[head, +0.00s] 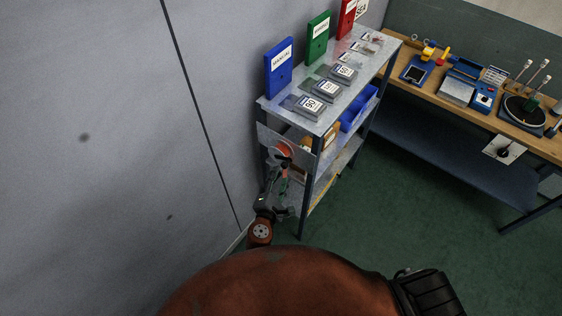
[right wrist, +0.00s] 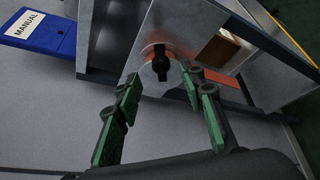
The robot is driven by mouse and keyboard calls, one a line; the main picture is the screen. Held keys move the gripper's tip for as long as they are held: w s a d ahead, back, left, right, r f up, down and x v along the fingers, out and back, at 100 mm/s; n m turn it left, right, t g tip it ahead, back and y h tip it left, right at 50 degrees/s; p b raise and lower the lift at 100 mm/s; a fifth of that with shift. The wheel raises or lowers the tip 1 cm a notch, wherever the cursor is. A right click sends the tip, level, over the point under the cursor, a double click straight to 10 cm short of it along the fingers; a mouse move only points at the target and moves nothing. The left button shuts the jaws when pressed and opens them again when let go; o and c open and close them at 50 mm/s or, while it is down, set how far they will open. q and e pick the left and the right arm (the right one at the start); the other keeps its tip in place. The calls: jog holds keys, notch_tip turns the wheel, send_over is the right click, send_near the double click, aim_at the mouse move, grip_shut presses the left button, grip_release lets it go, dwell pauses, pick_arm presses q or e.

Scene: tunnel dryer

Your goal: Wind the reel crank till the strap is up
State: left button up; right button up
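The reel shows as an orange disc (head: 282,149) on the metal panel at the near end of the shelf unit. In the right wrist view a black crank knob (right wrist: 160,63) stands out in front of the orange reel (right wrist: 148,52). My right gripper (head: 283,178) is just below the reel in the head view. In the right wrist view its green-padded fingers (right wrist: 160,80) are spread apart, with the black knob beyond and between the tips. I see no contact. I cannot make out the strap for certain. My left gripper is not in view.
The shelf unit (head: 330,108) carries blue, green and red manuals and several small labelled devices. Blue bins (head: 356,108) sit lower down. The grey wall (head: 120,150) is close on the left. A workbench (head: 545,146) with tools stands right; green floor is clear between.

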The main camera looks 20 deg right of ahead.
aim_at(284, 167)
jog(key=p+x, duration=0.1)
jog(key=x, duration=0.6)
jog(key=shift+w+d+f, duration=0.1)
grip_shut()
dwell(0.3)
